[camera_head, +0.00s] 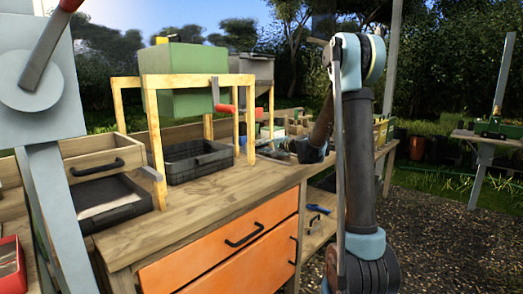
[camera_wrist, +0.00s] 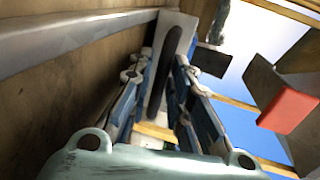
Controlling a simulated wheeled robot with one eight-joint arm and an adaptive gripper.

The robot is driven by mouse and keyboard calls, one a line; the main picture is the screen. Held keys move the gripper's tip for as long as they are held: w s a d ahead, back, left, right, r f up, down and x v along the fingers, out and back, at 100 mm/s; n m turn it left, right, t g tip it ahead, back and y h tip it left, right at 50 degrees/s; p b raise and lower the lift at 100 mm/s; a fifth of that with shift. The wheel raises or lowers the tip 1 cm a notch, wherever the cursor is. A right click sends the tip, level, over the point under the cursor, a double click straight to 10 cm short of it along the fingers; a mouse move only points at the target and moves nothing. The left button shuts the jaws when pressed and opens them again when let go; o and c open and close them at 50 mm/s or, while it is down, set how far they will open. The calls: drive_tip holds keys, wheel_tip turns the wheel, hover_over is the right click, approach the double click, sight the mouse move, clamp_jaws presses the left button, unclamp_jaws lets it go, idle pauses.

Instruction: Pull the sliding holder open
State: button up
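My gripper (camera_wrist: 168,68) has its two blue-and-grey fingers apart in the wrist view. A pale upright panel (camera_wrist: 181,27) with a long dark bar or slot (camera_wrist: 174,55) shows beyond and between the fingertips. I cannot tell whether the fingers touch it, or whether it is the sliding holder. In the head view, my arm stands at the right of the workbench, and the fingers cannot be made out. A wooden drawer-like box with a black handle (camera_head: 97,167) stands at the left of the bench.
The wooden workbench (camera_head: 185,217) has orange drawers (camera_head: 225,262) below. A wooden frame holds a green box (camera_head: 185,80), with a red handle (camera_head: 224,109) beside it. A black crate (camera_head: 197,160) sits beneath. In the wrist view, a brown wall is close at left and a red block (camera_wrist: 288,110) at right.

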drive_tip(key=shift+x, duration=0.85)
clamp_jaws()
drive_tip(key=shift+s, duration=0.1)
